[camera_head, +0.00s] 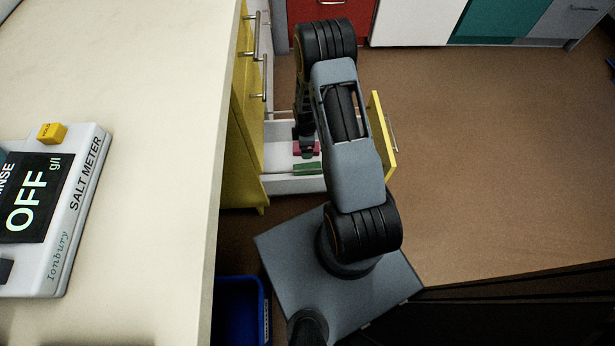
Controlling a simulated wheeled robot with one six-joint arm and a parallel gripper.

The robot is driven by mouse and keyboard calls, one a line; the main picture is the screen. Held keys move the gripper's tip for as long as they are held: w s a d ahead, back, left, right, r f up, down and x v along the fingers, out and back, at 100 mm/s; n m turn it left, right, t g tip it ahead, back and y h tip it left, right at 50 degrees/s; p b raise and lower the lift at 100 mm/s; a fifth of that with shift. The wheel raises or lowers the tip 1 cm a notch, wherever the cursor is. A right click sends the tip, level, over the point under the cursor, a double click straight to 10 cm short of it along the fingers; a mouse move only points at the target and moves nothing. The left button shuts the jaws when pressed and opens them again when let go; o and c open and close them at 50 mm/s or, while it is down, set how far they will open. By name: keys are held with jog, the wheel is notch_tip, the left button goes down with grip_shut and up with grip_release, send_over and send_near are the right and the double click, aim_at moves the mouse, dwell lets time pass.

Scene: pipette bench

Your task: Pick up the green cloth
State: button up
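A green item that looks like the green cloth (306,168) lies inside an open white drawer (284,186) with a yellow front (379,137). It is partly covered by my arm on its right side. A pink-red item (312,149) lies just behind it in the same drawer. My gripper (305,146) points down into the drawer, at or just above the pink-red item and behind the green one. It is small and dark here, and I cannot tell whether its fingers are apart or touch anything.
A cream worktop (150,150) fills the left, with a salt meter (80,185) reading OFF and a small yellow block (52,133). A blue bin (238,308) stands below its edge. Coloured cabinets (415,22) line the back. The brown floor (490,150) at right is clear.

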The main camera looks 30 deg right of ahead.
jog(key=b, duration=0.4)
send_over(308, 168)
jog(key=shift+n, duration=0.4)
notch_tip(308, 168, down, 12)
jog(key=shift+r, duration=0.1)
jog(key=shift+f+b, duration=1.5)
jog(key=shift+f, duration=1.9)
jog(key=shift+r, duration=0.1)
jog(key=c, duration=1)
notch_tip(308, 168, up, 10)
jog(key=p, duration=0.4)
